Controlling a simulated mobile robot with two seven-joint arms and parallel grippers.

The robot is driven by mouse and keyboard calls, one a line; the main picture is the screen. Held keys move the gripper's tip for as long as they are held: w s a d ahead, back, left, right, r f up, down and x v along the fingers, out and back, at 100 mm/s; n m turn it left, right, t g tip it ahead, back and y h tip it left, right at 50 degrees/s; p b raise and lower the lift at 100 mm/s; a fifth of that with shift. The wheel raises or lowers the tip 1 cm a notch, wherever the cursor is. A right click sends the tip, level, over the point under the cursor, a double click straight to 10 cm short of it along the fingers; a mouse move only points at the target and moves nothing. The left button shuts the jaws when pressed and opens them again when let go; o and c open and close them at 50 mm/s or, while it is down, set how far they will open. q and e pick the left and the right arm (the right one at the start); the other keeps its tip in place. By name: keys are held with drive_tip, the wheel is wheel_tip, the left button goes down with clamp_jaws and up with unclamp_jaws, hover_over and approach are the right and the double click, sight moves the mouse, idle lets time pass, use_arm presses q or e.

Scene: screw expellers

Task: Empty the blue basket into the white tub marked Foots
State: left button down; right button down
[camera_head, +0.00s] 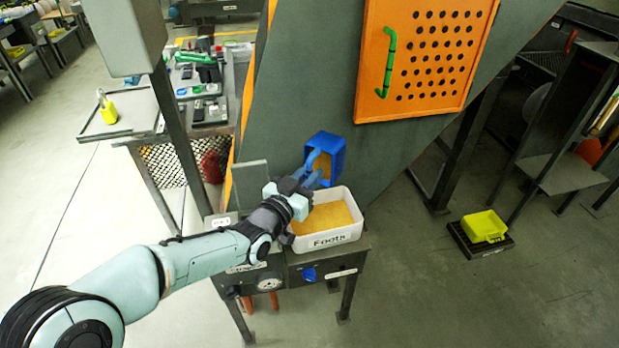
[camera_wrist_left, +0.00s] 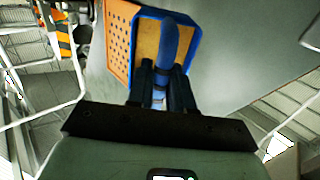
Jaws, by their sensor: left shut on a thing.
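The blue basket (camera_head: 337,152) is held up above the back of the white tub, tilted so its open side faces my arm. Orange-yellow material shows inside the basket, and the basket also shows in the left wrist view (camera_wrist_left: 193,40). My left gripper (camera_head: 309,177) is shut on the basket's blue handle (camera_wrist_left: 169,45). The white tub marked Foots (camera_head: 338,238) stands on a small dark stand below the gripper and holds orange-yellow material. The wrist and gripper hide the tub's left part. My right gripper is not in view.
The grey machine wall (camera_head: 380,140) with an orange perforated panel (camera_head: 425,50) rises right behind the basket. A yellow bin (camera_head: 484,226) sits on a low black base at right. A cluttered table (camera_head: 205,95) stands at back left.

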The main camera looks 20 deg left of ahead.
use_arm(q)
drive_tip(key=shift+t+b, duration=0.3)
drive_tip(key=shift+b, duration=0.6)
drive_tip(key=shift+f, duration=0.3)
drive_tip(key=shift+s+f+t+h, duration=0.1)
drive_tip(key=shift+f+t+h, duration=0.35)
drive_tip(key=shift+t, duration=0.65)
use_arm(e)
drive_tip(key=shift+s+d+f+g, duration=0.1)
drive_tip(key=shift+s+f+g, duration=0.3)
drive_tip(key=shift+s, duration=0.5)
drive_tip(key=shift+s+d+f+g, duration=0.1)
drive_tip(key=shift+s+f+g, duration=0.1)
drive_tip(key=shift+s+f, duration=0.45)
use_arm(q)
drive_tip(key=shift+f, duration=0.15)
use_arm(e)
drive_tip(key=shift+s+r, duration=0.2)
